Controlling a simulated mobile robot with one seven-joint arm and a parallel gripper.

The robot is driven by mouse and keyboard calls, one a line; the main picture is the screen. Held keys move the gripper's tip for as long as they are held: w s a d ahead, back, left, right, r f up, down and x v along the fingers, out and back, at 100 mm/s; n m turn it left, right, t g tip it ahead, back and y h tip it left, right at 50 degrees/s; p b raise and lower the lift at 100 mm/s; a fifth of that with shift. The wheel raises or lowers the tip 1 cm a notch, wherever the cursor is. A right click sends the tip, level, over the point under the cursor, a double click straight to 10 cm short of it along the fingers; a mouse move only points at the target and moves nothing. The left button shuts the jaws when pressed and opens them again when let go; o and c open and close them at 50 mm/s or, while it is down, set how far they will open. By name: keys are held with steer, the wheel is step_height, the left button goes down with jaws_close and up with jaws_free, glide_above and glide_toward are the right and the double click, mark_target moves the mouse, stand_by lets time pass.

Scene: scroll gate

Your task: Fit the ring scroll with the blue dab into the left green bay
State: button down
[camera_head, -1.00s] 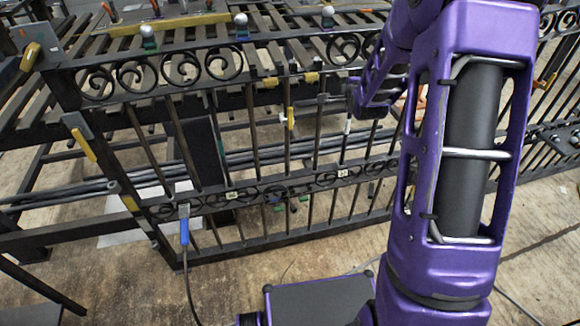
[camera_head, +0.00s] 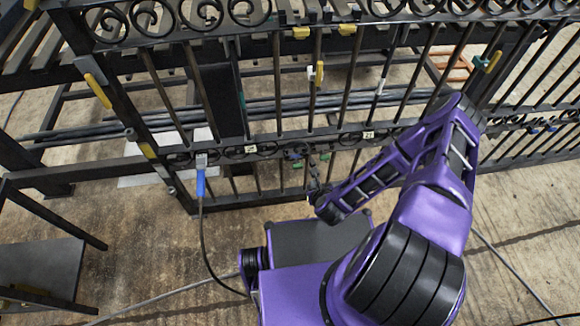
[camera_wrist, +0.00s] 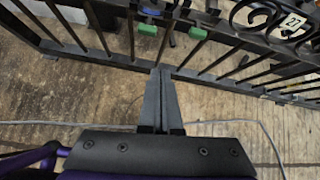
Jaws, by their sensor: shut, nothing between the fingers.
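My gripper (camera_head: 314,191) is low in front of the dark iron gate (camera_head: 262,198), near its bottom rail. In the wrist view its two dark fingers (camera_wrist: 160,76) are shut together with nothing between them. Two green marks sit side by side on the lower scroll band: the left green mark (camera_wrist: 148,29) and the right green mark (camera_wrist: 198,32). They also show in the head view as left (camera_head: 296,155) and right (camera_head: 325,156). A small bluish patch (camera_wrist: 150,12) shows just above the left green mark. I cannot tell whether it belongs to a ring scroll.
Upright bars and a top scroll row (camera_head: 180,15) fill the gate. Yellow clips (camera_head: 301,33) hang below that row. White number tags (camera_head: 368,134) sit on the lower band. A blue-handled tool (camera_head: 200,182) with a cable hangs at left. The concrete floor in front is mostly clear.

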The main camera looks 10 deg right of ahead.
steer(key=s+a+f+m, duration=0.1)
steer(key=a, duration=0.2)
steer(key=b, duration=0.2)
glide_toward(297, 166)
steer(key=w+f, duration=0.3)
steer(key=f, duration=0.3)
steer(key=shift+w, duration=0.25)
steer(key=shift+d+f, duration=0.1)
steer(key=shift+f, duration=0.1)
steer(key=w+b, duration=0.2)
steer(key=w, duration=0.1)
steer(key=shift+f, duration=0.1)
steer(key=shift+w+r, duration=0.2)
steer(key=shift+r, duration=0.05)
steer(key=shift+w, duration=0.1)
